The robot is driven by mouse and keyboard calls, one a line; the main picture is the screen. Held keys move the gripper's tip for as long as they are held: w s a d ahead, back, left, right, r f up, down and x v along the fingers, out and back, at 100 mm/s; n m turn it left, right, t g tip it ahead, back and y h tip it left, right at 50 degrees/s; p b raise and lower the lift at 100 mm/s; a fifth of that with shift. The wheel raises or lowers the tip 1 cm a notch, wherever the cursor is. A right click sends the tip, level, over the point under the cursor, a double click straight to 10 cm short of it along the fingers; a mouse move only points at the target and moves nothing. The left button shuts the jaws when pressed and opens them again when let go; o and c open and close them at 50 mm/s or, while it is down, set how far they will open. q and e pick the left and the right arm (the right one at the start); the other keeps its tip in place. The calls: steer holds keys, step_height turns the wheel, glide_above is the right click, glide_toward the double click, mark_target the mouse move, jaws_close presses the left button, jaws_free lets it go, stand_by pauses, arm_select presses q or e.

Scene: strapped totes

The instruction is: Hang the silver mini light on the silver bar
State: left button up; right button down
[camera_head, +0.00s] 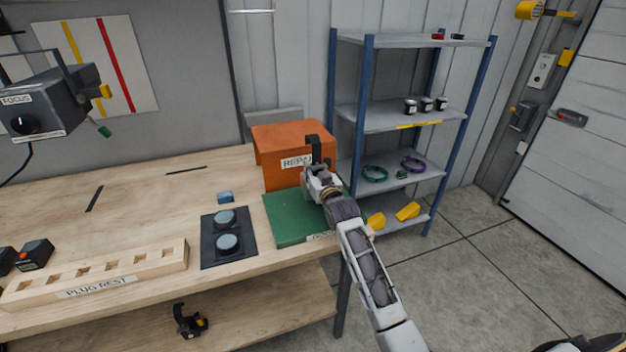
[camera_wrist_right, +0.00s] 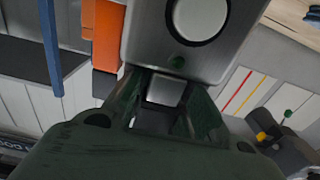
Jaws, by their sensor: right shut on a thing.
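My right gripper (camera_head: 316,166) is in front of the orange box, above the green mat. In the right wrist view its dark green fingers (camera_wrist_right: 165,112) are shut on the silver mini light (camera_wrist_right: 178,50), a grey body with a round white lens. In the head view the light is small and hard to tell from the gripper; a dark upright part shows there against the box. A thin silver bar (camera_head: 250,11) runs level on the wall at the top, well above the gripper and apart from it. My left gripper is not in view.
The orange box (camera_head: 268,145) stands on the workbench behind the green mat (camera_head: 290,228). A blue-post shelf rack (camera_head: 400,120) with small items stands close on the right. A FOCUS lamp unit (camera_head: 45,103) juts in at the left. A wooden plug rest (camera_head: 110,277) lies at the bench front.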

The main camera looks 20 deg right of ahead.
steer(key=shift+f, duration=1.65)
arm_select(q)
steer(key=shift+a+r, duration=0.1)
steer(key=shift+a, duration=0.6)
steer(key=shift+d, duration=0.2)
arm_select(e)
steer(key=c, duration=1.6)
jaws_free()
steer(key=shift+f, duration=0.3)
steer(key=shift+c, duration=0.2)
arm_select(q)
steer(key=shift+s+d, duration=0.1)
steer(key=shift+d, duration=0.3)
arm_select(e)
steer(key=o, duration=0.3)
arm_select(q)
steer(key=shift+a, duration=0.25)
arm_select(e)
steer(key=shift+s+r, duration=0.1)
steer(key=shift+r, duration=0.05)
